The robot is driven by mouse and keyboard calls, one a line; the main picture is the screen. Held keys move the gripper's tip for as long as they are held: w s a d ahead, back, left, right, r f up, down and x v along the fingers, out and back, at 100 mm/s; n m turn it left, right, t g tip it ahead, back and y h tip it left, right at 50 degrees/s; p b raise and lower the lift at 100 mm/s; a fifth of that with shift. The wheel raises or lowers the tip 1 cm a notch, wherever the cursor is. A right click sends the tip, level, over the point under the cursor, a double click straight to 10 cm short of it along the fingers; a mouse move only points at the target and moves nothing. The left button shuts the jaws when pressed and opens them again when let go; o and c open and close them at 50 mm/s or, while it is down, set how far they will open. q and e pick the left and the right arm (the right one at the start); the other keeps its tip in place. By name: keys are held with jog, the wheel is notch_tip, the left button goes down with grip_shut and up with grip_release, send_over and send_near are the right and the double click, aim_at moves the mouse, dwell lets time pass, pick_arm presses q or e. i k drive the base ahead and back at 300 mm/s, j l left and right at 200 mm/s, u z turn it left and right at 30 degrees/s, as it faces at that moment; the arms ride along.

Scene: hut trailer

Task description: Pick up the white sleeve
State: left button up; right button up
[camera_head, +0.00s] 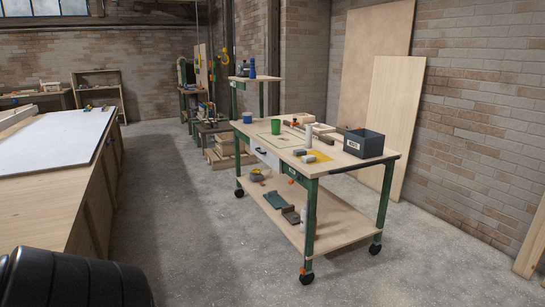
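A small white upright cylinder (309,135), which looks like the white sleeve, stands on the wooden top of a green-legged wheeled cart (345,167). Another pale upright cylinder (303,219) is on the cart's lower shelf, partly hidden by the front leg. I cannot tell for certain which one is the sleeve. Neither of my grippers is in view.
A green cup (276,127), a blue cup (247,117) and small grey blocks share the cart top. A long wooden bench (45,195) with a white sheet stands at left. Boards (396,115) lean on the brick wall. Concrete floor (190,230) between bench and cart is clear.

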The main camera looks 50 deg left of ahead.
aim_at(309, 132)
jog(key=u, duration=1.55)
jog(key=i+j, duration=0.2)
jog(key=i, duration=0.3)
jog(key=i+j+z, duration=0.1)
jog(key=i, duration=0.35)
jog(key=i+j, duration=0.35)
jog(key=i, duration=0.15)
jog(key=i+j, duration=0.25)
jog(key=i, duration=0.2)
jog(key=i+j+z, duration=0.1)
jog(key=i+j, duration=0.15)
jog(key=i, duration=0.2)
